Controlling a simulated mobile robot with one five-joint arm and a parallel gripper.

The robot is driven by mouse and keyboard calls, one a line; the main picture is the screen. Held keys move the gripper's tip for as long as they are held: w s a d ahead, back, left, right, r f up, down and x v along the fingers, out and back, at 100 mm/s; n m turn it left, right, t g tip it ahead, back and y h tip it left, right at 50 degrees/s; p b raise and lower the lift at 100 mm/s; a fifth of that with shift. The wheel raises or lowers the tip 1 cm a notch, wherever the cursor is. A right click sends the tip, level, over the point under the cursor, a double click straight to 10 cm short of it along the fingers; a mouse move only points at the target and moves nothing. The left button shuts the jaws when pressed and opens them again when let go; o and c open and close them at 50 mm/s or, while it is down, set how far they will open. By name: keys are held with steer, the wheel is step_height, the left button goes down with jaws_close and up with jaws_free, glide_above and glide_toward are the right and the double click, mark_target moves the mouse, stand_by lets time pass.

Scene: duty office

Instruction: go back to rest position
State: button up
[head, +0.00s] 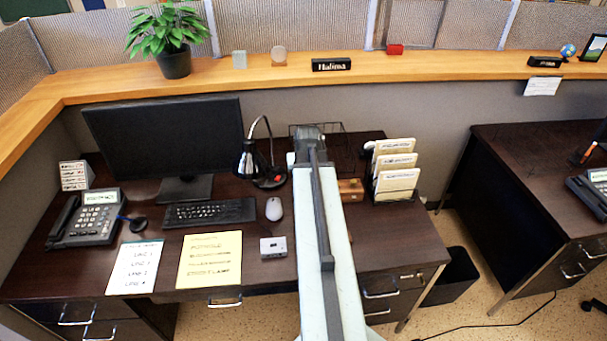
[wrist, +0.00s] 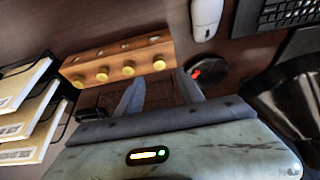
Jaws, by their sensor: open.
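My gripper (wrist: 160,90) is open in the wrist view, with two pale fingers apart and nothing seen between them. In the head view my arm reaches out over the desk (head: 400,240), and its end (head: 310,132) is above the back part, near the lamp. The fingers are close to a wooden block with several brass knobs (wrist: 120,65), which also shows right of my arm in the head view (head: 350,190). I cannot tell whether they touch it. The black desk lamp (head: 250,160) stands left of my arm, with a red button on its base (wrist: 196,73).
A file rack (head: 397,175) stands right of the wooden block. The mouse (head: 274,209), keyboard (head: 210,213), monitor (head: 165,140) and phone (head: 88,215) are to the left. A wooden ledge (head: 440,68) runs behind. Bare desk lies at the right front.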

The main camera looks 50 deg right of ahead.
steer(key=shift+a, duration=0.1)
steer(key=w+a+f+n+g+y, duration=0.15)
steer(key=w+a, duration=0.25)
steer(key=a, duration=0.6)
steer(key=w+a+n+t, duration=0.1)
steer(key=w+a+n, duration=0.15)
steer(key=a, duration=0.75)
steer(key=s+a+n+g+y, duration=0.1)
steer(key=a+n+g, duration=0.2)
steer(key=a, duration=2.1)
steer(key=shift+s+f+n, duration=0.15)
steer(key=shift+s+n, duration=0.1)
steer(key=shift+n, duration=0.35)
steer(key=shift+c, duration=0.8)
